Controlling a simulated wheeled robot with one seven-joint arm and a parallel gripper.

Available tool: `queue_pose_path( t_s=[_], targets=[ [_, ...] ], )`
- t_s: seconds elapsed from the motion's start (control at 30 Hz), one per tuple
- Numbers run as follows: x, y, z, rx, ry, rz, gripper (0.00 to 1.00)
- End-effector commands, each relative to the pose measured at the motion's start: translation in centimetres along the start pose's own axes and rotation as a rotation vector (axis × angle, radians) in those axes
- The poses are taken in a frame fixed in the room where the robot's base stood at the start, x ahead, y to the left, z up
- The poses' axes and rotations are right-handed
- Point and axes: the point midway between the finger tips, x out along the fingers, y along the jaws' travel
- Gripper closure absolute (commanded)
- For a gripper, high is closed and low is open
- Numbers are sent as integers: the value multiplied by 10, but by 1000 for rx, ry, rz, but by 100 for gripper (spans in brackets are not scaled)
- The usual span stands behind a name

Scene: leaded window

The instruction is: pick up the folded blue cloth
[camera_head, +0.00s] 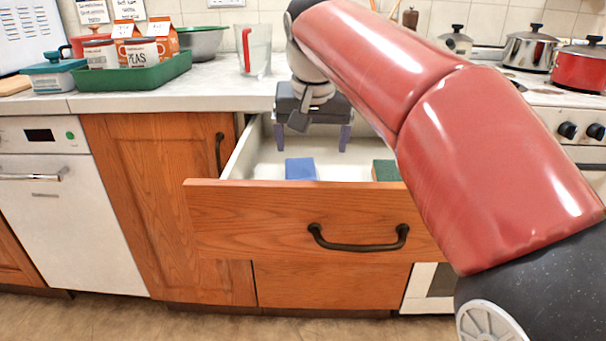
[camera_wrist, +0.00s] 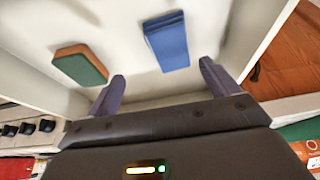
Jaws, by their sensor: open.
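The folded blue cloth (camera_head: 300,169) lies flat inside the open drawer (camera_head: 310,218), left of the drawer's middle in the head view. It shows whole in the wrist view (camera_wrist: 167,41), ahead of the fingers and nearer the right one. My gripper (camera_head: 328,138) hangs over the back part of the drawer, its two purple fingers pointing down. The fingers are wide apart with nothing between them, and they also show in the wrist view (camera_wrist: 160,85). The gripper is apart from the cloth, behind it in the head view.
A green and orange sponge (camera_head: 386,170) lies in the drawer to the right of the cloth; it shows in the wrist view (camera_wrist: 80,65). The drawer walls and the counter edge (camera_head: 180,102) are close around my gripper. The drawer floor between cloth and sponge is bare.

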Motion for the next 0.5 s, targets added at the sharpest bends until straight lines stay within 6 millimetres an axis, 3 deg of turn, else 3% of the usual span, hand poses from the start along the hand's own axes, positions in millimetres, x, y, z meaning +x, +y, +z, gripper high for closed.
queue_pose_path(
  t_s=[0.13, 0.5],
  targets=[
    [14, -18, -7, -50, -5, -7, 13],
    [59, -19, -6, -55, -7, -6, 13]
  ],
)
